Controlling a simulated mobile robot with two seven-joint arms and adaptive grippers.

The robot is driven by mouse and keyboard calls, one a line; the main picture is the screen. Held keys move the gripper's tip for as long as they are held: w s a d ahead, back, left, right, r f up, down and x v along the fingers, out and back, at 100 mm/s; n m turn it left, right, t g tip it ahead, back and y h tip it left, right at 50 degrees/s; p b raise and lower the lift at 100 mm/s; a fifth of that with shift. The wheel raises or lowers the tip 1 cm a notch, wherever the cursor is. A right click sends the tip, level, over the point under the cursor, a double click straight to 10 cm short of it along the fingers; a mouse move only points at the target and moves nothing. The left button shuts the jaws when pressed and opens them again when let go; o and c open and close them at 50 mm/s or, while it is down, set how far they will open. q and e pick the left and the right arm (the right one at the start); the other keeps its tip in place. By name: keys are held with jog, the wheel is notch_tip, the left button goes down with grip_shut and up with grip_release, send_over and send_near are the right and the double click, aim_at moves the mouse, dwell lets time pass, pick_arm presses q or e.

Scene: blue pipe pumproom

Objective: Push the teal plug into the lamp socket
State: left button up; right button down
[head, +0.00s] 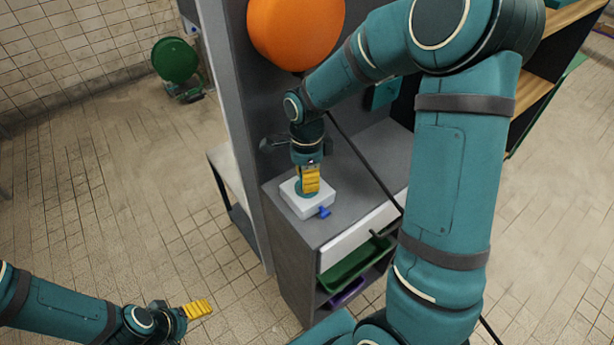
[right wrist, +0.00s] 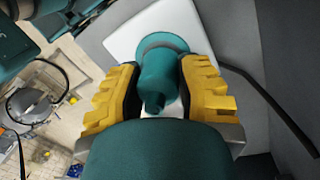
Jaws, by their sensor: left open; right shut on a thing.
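The teal plug (right wrist: 158,75) is between the yellow fingers of my right gripper (right wrist: 160,92), which is shut on it. In the right wrist view its round end meets the top of a white box (right wrist: 125,40); I cannot tell how deep it sits. In the head view my right gripper (head: 310,180) points down over the white box (head: 309,205), which lies on a grey cabinet top. A small blue piece (head: 325,212) sticks out at the box's front. The socket opening is hidden. My left gripper (head: 198,309) is open and empty, low at the left, far from the box.
The grey cabinet top (head: 370,150) has free room behind the box. A dark cord (head: 365,165) runs down across it. A large orange round thing (head: 295,30) is above. Green (head: 355,265) and purple (head: 345,293) trays sit below. Tiled floor at the left is mostly clear.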

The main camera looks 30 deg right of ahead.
jog(key=shift+f+b, duration=0.5)
jog(key=shift+f, duration=0.15)
dwell(0.3)
jog(key=c, duration=0.6)
grip_release()
